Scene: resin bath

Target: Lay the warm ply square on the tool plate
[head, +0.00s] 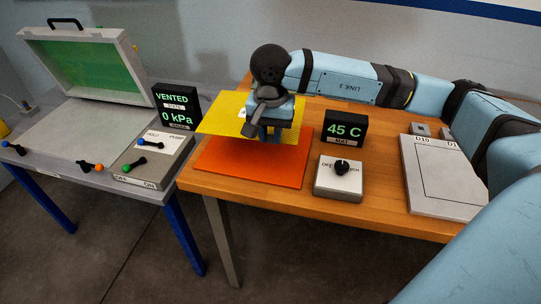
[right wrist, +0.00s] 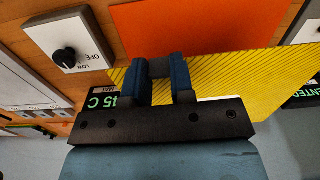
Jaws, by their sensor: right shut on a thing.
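The yellow, dark-striped ply square (head: 223,115) is held flat by my right gripper (head: 268,132), above the orange heating mat (head: 250,165). In the right wrist view the gripper's blue fingers (right wrist: 158,78) are shut on one edge of the ply (right wrist: 240,80), and the orange mat (right wrist: 190,28) lies beyond it. The flat grey bed (head: 75,130) on the left table, below a raised lid with a green panel, appears to be the tool plate; it looks bare. My left gripper is not in view.
A black display (head: 345,130) reading 45 C and a knob box (head: 339,177) stand right of the mat. A VENTED, 0 kPa display (head: 176,107) and a lever box (head: 155,160) stand between bed and mat. The open lid (head: 80,65) rises behind the bed. A gap separates the tables.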

